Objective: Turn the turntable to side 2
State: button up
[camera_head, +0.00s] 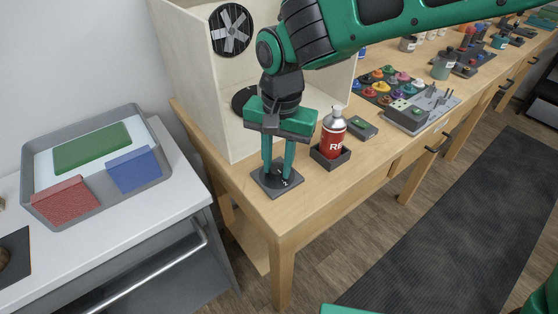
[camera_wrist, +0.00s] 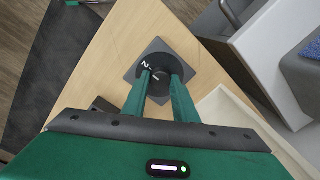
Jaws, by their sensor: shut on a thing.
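A dark square plate (camera_head: 260,187) with a round black dial sits at the near corner of the wooden bench. In the wrist view the dial's knob (camera_wrist: 157,84) stands between my two green fingers, and a white "2" and a short white line show beside it. My gripper (camera_head: 278,174) points down and is shut on the knob. In the head view the fingers hide most of the knob. A dark round disc (camera_head: 243,98), which may be the turntable, shows inside the pale booth, partly hidden by my arm. I cannot tell which side it presents.
The pale booth (camera_head: 195,90) with a fan stands behind my gripper. A red spray can (camera_head: 333,133) stands in a dark holder close to the right. Paint pots and tools (camera_head: 410,110) lie farther along the bench. A grey tray (camera_head: 150,180) is on the left counter.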

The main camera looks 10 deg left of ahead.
aim_at(281, 169)
jog(key=shift+w, duration=0.15)
jog(key=o, duration=1)
jog(key=shift+o, duration=0.2)
notch_tip(281, 169, up, 11)
jog(key=shift+d+f, duration=0.15)
jog(key=shift+d, duration=0.15)
